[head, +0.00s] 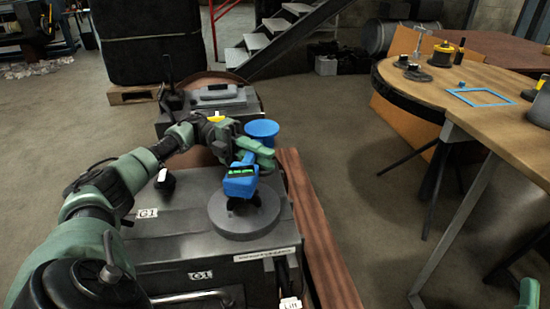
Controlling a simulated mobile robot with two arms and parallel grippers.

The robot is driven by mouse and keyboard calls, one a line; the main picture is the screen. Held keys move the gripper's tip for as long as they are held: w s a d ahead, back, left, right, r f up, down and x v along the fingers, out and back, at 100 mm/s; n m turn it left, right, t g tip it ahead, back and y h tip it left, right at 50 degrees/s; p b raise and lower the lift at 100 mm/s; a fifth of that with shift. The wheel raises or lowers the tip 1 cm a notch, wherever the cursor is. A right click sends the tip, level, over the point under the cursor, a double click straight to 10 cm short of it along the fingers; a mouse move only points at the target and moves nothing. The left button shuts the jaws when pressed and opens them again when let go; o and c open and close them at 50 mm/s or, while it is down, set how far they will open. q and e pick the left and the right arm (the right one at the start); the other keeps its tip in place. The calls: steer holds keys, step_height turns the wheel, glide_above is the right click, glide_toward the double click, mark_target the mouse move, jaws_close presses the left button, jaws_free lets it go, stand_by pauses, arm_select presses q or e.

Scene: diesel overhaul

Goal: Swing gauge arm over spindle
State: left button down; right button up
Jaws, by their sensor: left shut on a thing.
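My left gripper (243,204) reaches over the grey machine cabinet (150,245) from the left. The disc sits at the cabinet's front right. A blue cup-shaped piece (262,129) stands behind my wrist. I cannot clearly make out a spindle.
A second grey unit (214,96) stands behind the cabinet. A reddish-brown beam (322,250) runs along the cabinet's right side. A wooden workbench (490,105) with small parts and a blue frame (480,97) is at right. Open floor lies between beam and bench.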

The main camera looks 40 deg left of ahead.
stand_by(0.3)
arm_select(q)
steer(key=c, duration=1.3)
jaws_free()
